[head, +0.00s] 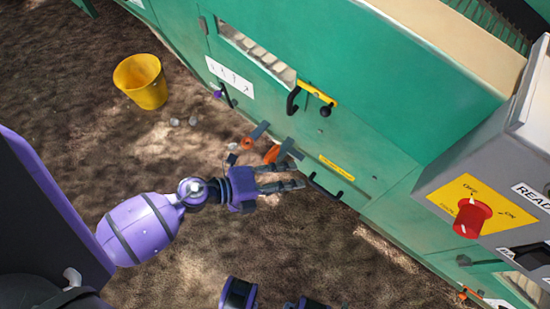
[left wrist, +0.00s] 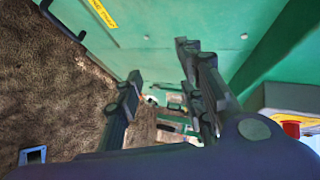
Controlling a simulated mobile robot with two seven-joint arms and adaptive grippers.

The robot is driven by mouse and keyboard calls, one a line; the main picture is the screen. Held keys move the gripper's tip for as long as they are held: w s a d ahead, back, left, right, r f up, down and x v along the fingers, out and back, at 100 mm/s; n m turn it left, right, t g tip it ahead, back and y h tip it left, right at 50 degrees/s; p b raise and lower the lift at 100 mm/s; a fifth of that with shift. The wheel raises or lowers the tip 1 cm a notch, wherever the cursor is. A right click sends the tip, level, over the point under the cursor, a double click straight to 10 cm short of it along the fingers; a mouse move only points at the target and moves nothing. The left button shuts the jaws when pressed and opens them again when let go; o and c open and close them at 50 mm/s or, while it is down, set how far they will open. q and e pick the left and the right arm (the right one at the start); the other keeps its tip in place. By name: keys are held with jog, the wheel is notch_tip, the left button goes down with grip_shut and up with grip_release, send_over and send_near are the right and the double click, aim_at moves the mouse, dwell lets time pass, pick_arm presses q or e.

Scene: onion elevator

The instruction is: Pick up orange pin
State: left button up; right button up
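Two orange parts show low on the green machine in the head view. The nearer orange piece (head: 271,154) is beside a grey bracket, just above my left gripper's fingers. A smaller orange piece (head: 247,143) is farther up and left, by another grey bracket. I cannot tell which is the orange pin. My left gripper (head: 299,175) is open, its two dark fingers apart and pointing right toward the machine's lower side. In the left wrist view the open fingers (left wrist: 160,72) have nothing clear held between them, and no pin can be made out there.
The green machine (head: 370,130) has black handles, one (head: 325,188) close to the fingertips. A yellow bucket (head: 141,82) stands on brown soil. A grey control box with a red knob (head: 472,218) is at right. Open soil lies below the gripper.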

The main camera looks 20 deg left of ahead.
pick_arm(q)
jog(key=w+a+f+m+g+y+b, duration=0.25)
jog(key=w+f+m+g+b, duration=0.2)
jog(key=f+m, duration=0.45)
jog(key=m+y+b, duration=0.3)
jog(key=y+b, duration=0.1)
jog(key=y, duration=0.1)
send_over(267, 155)
jog(key=s+a, duration=0.3)
notch_tip(267, 155, down, 6)
jog(key=b+x, duration=0.1)
jog(key=x, duration=0.3)
jog(key=w+d+b+x, duration=0.1)
jog(key=x, duration=0.2)
jog(key=shift+r+b, duration=0.25)
jog(key=shift+b, duration=0.1)
jog(key=shift+w, duration=0.1)
grip_shut()
